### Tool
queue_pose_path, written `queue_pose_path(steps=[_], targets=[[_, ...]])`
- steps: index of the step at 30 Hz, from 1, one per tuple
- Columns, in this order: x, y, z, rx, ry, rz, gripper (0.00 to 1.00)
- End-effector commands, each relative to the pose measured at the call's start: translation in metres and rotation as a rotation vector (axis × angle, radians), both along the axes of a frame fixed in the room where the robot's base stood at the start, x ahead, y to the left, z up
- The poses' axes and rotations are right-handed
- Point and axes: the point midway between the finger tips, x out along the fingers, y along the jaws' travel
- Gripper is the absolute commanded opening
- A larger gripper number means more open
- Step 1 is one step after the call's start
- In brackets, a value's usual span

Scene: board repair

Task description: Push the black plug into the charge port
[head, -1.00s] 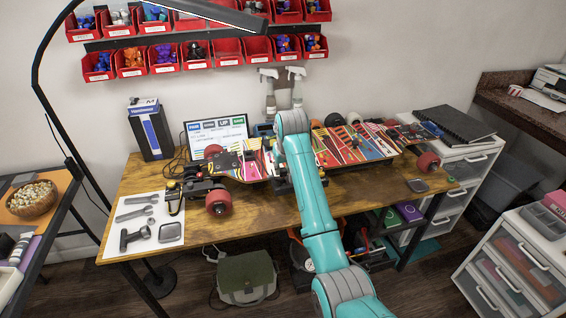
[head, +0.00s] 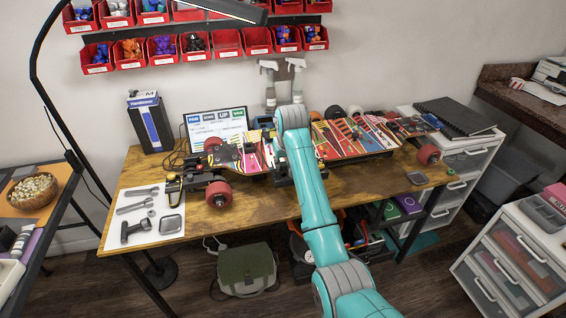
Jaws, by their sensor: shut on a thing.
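The electric skateboard (head: 345,138) lies across the workbench, with its striped deck up and red wheels (head: 218,194) at its left end. My gripper (head: 279,166) is at the board's middle, mostly hidden behind my teal arm, with only dark parts showing beside the arm. It is shut, low at the board's near edge. The black plug in its jaws is too small and covered to make out. The charge port is hidden too, so I cannot tell whether plug and port touch.
A white mat (head: 113,226) with tools lies at the bench's left end. A laptop (head: 216,124) and a blue-and-dark box (head: 151,126) stand behind the board. Spray bottles (head: 297,84) stand at the back. The front strip of the workbench (head: 262,208) is mostly clear.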

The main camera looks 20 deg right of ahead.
Motion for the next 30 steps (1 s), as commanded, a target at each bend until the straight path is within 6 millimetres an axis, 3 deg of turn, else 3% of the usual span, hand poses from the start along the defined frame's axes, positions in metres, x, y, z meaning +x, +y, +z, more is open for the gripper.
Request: queue_pose_path(steps=[30], targets=[[-0.0001,0.0000,-0.0071,0.000,0.000,0.000,0.00]])
